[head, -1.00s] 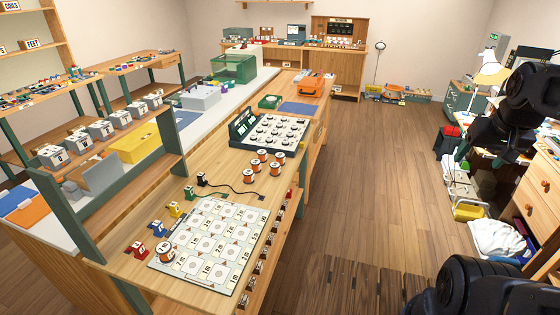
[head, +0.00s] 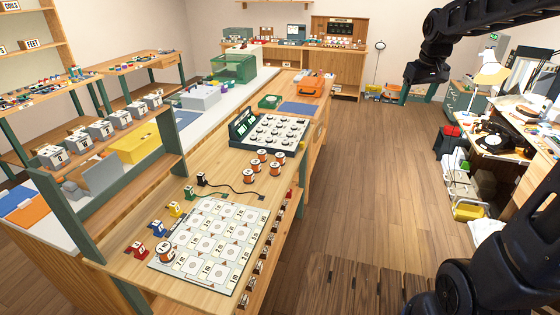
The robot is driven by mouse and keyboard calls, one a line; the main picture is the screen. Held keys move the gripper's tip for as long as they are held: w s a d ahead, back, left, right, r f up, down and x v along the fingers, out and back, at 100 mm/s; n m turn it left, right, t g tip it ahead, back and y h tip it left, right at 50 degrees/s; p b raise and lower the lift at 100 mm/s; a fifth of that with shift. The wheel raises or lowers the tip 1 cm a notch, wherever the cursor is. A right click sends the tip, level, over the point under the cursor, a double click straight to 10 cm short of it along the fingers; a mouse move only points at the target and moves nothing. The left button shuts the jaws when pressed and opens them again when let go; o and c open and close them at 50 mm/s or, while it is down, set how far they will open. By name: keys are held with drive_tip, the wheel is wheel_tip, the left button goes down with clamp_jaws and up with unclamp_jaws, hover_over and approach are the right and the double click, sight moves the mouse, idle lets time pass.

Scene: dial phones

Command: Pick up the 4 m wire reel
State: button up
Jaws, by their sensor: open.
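Several orange-and-white wire reels (head: 275,168) stand in a cluster on the wooden bench, in front of the dial panel. Their length labels are too small to read, so I cannot tell which is the 4 m reel. One more reel (head: 166,251) stands at the near-left corner of the printed mat; its label looks like 1 m. My gripper (head: 427,74) is high at the upper right, above the open floor, pointing down. It is open and empty, far from the reels.
The white mat (head: 205,272) with printed squares covers the bench's near end. Small red, blue, yellow, green and black blocks line its left side. A black cable (head: 232,189) lies behind it. The dial panel (head: 270,131) stands beyond the reels. Open floor (head: 370,190) lies right of the bench.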

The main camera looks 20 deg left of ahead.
drive_tip(key=w+a+f+n, duration=0.3)
drive_tip(key=w+a+f, duration=0.1)
drive_tip(key=w+a, duration=0.65)
drive_tip(key=n+g, duration=0.3)
drive_tip(key=n, duration=0.4)
approach(279, 154)
drive_tip(key=shift+s+d+f+h, duration=0.1)
drive_tip(key=shift+s+f+h, duration=0.2)
drive_tip(key=shift+s, duration=0.15)
drive_tip(key=shift+a+f, duration=0.2)
drive_tip(key=shift+f, duration=0.3)
wheel_tip(279, 154, down, 4)
drive_tip(key=shift+f, duration=0.15)
drive_tip(key=shift+w+f, duration=0.15)
drive_tip(key=shift+f, duration=1.3)
drive_tip(key=shift+w+f, duration=0.15)
drive_tip(key=shift+f, duration=1.3)
drive_tip(key=c, duration=1.1)
